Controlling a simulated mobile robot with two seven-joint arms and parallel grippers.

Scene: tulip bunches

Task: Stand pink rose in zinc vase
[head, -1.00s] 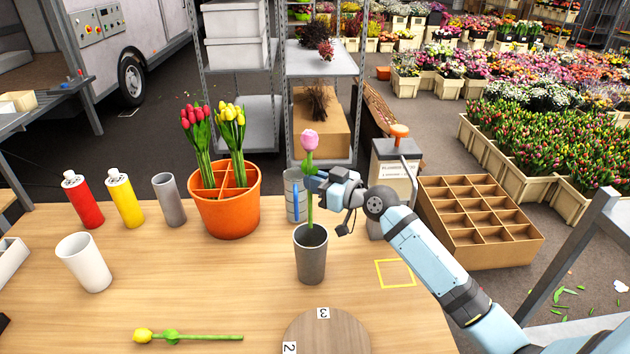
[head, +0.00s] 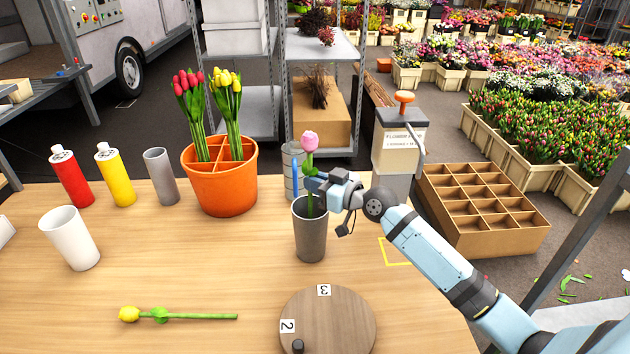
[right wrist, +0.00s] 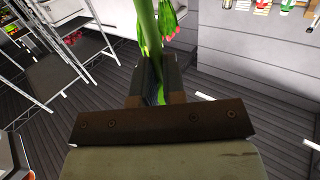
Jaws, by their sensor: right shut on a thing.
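The pink rose (head: 310,140) is upright, its bloom above my right gripper (head: 312,183). The gripper is shut on its green stem, which also shows between the fingers in the right wrist view (right wrist: 146,40). A dark grey vase (head: 310,240), which looks like the zinc vase, stands upright on the table directly below. The lower stem reaches into the vase's mouth, and its end is hidden inside. The gripper is just above the rim. My left gripper is not in view.
An orange divided pot (head: 222,190) with tulips stands left of the vase. A white cup (head: 70,240) stands at left.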

